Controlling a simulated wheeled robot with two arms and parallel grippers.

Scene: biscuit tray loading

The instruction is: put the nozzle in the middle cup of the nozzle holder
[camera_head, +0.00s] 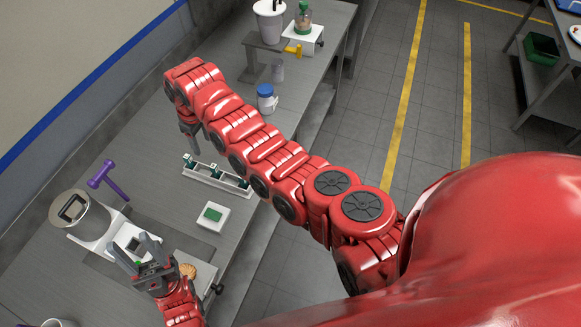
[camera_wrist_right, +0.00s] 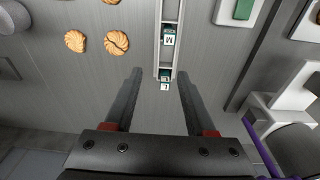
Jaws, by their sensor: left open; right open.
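The nozzle holder (camera_head: 231,181) is a narrow white rack with green-and-white labels on the table. In the right wrist view the holder (camera_wrist_right: 160,48) runs up the picture, with an M label at its middle and an L label at the near end. My right gripper (camera_head: 189,142) is open near the holder's far left end in the head view. In the wrist view its open fingers (camera_wrist_right: 158,74) straddle the line of the holder, with nothing between them. My left gripper (camera_head: 140,250) is open at the front left of the table. I cannot make out the nozzle.
Biscuits (camera_wrist_right: 117,42) lie left of the holder in the wrist view. A blue-lidded jar (camera_head: 266,97) and grey cylinder (camera_head: 277,70) stand farther back.

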